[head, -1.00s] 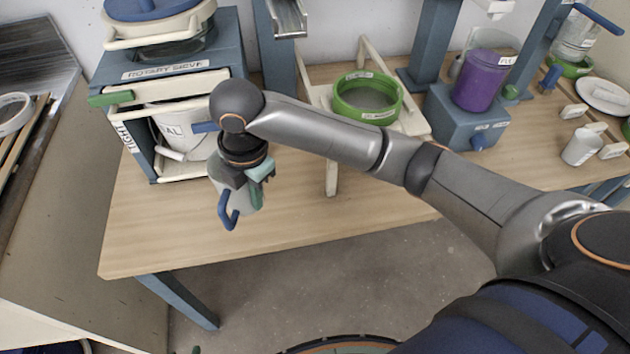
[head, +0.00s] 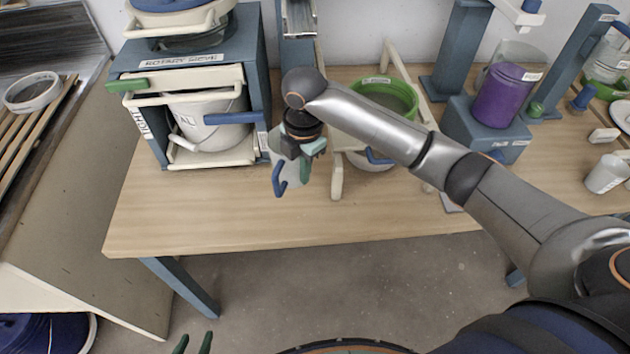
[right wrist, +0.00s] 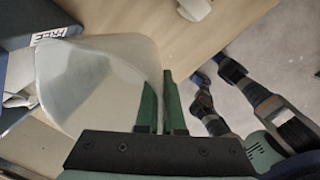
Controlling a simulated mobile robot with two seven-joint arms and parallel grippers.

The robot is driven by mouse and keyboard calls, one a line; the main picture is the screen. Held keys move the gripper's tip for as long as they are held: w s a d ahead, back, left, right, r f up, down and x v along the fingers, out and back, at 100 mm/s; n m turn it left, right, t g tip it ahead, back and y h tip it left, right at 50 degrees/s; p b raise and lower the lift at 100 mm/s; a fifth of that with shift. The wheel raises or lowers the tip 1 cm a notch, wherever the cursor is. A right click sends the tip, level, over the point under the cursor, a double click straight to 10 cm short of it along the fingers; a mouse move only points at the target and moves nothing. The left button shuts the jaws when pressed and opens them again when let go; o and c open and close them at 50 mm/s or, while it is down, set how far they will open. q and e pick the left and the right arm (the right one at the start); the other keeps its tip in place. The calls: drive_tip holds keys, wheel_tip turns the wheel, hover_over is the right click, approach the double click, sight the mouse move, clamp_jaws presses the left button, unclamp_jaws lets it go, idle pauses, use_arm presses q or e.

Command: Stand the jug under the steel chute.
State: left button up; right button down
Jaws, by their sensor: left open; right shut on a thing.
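The pale, see-through jug (head: 285,168) with a blue handle hangs in my right gripper (head: 307,165), in front of the right side of the sieve cabinet. The gripper is shut on it; my arm hides part of its top. In the right wrist view the jug (right wrist: 95,75) fills the left, with the green fingers (right wrist: 160,108) at its wall. Whether its base touches the table is unclear. The steel chute (head: 298,18) is on a blue post at the back, above and behind the jug in the picture. My left gripper (head: 193,344) shows only open green fingertips at the bottom edge.
The rotary sieve cabinet (head: 262,75) holds a white bucket (head: 205,125). Right of the jug a cream wooden stand (head: 337,178) carries a green sieve (head: 385,82), with a white bucket partly hidden below. A purple container (head: 505,95) stands further right. The front table (head: 230,225) is clear.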

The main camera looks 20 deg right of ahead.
drive_tip(key=d+f, duration=0.1)
drive_tip(key=w+d+f, duration=0.1)
drive_tip(key=f, duration=0.1)
drive_tip(key=w+d+f, duration=0.1)
drive_tip(key=f, duration=0.1)
drive_tip(key=shift+w+d+f, duration=0.1)
drive_tip(key=shift+d, duration=0.1)
drive_tip(key=shift+w+d+f, duration=0.1)
drive_tip(key=shift+d+f, duration=0.1)
drive_tip(key=shift+f, duration=1.55)
drive_tip(key=shift+f, duration=0.15)
drive_tip(key=c, duration=1)
unclamp_jaws()
drive_tip(key=shift+c, duration=0.2)
wheel_tip(320, 180, up, 12)
drive_tip(key=shift+s+d, duration=0.15)
drive_tip(key=shift+s, duration=0.15)
